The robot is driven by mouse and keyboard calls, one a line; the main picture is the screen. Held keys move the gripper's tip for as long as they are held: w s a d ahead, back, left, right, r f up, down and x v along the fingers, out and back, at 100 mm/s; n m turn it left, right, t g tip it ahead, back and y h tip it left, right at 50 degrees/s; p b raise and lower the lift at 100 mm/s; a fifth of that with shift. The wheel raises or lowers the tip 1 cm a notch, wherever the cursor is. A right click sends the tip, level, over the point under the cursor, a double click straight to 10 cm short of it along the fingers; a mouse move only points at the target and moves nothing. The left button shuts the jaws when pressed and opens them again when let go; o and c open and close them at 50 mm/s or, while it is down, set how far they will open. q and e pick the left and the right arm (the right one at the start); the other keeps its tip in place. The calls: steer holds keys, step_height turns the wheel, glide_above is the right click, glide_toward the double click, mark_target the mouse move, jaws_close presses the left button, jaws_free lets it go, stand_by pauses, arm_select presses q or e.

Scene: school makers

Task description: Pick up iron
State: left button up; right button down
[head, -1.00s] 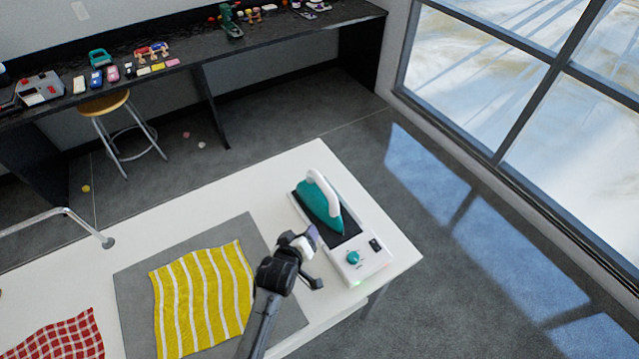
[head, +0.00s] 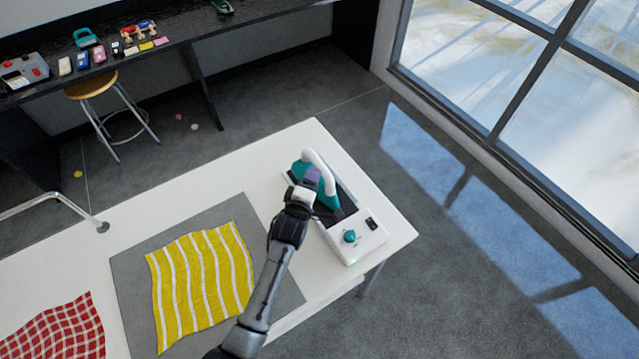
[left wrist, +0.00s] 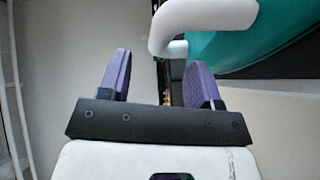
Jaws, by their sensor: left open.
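The iron (head: 328,190) has a teal body and a white handle. It rests on a white and black base (head: 352,240) with a teal knob, at the right end of the white table. My left gripper (head: 309,180) is at the iron's left side, close to the handle, and covers part of the teal body. In the left wrist view the purple fingers (left wrist: 162,85) are apart with nothing between them. The white handle (left wrist: 205,18) and teal body (left wrist: 265,35) of the iron show beyond them, up and to the right. My right gripper is in neither view.
A yellow striped cloth (head: 200,285) lies on a grey mat (head: 128,275). A red checked cloth (head: 60,335) lies at the lower left. A curved metal rail (head: 60,200) stands at the table's left edge. A stool (head: 92,85) and a black bench (head: 180,35) are farther back.

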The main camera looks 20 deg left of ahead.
mark_target(319, 165)
arm_select(q)
steer(key=shift+w+f+b, duration=0.15)
steer(key=shift+w+f, duration=0.1)
steer(key=shift+w, duration=1.4)
steer(key=shift+w+f+b, duration=0.15)
steer(key=shift+w+f, duration=0.05)
steer(key=shift+w, duration=1.45)
steer(key=shift+c, duration=0.3)
jaws_close()
steer(key=shift+r, duration=0.15)
